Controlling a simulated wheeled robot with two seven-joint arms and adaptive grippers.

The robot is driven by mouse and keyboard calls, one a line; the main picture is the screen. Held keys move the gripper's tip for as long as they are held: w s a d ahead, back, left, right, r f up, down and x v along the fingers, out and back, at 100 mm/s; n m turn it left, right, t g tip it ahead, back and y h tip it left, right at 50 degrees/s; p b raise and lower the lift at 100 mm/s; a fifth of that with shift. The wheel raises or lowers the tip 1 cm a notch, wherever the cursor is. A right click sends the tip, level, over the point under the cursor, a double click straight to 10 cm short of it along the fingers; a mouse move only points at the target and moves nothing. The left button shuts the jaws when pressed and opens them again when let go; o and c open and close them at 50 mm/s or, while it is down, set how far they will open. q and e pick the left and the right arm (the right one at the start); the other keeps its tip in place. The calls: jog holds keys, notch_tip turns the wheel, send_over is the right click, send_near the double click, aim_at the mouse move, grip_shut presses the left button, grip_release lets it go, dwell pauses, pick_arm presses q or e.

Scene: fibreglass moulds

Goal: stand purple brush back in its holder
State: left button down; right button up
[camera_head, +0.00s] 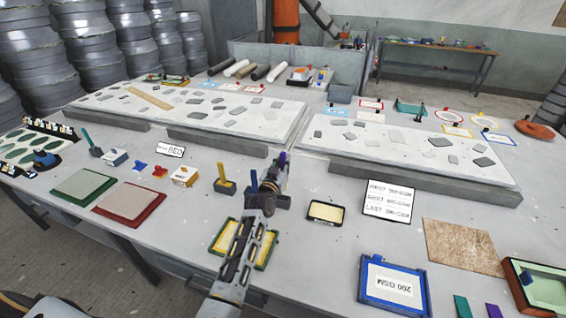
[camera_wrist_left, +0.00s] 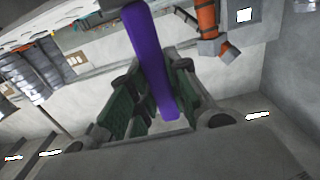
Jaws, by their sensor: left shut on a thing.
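The purple brush shows in the head view (camera_head: 282,159) as a short upright purple piece at my left gripper (camera_head: 271,181). In the left wrist view its long purple handle (camera_wrist_left: 150,62) runs between the fingers, slightly tilted. My left gripper is shut on it. A dark grey holder block (camera_head: 283,202) is right by the gripper, partly hidden by it, with a blue brush handle (camera_head: 254,181) standing at its left end. The lower end of the purple brush is hidden, so I cannot tell whether it is in the holder. My right gripper is not in view.
Left of the gripper a yellow brush (camera_head: 221,171) stands in its own dark holder (camera_head: 225,187). A small dark-rimmed tray (camera_head: 325,212) lies to the right. White slabs with grey pieces (camera_head: 400,150) stand behind.

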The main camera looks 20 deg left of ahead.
pick_arm(q)
jog(key=shift+f+b, duration=1.05)
jog(key=shift+f, duration=0.85)
jog(key=shift+f+b, duration=0.75)
jog(key=shift+f, duration=0.6)
jog(key=shift+f+b, duration=0.6)
jog(key=shift+f, duration=0.7)
jog(key=shift+f+b, duration=0.35)
jog(key=shift+f, duration=0.2)
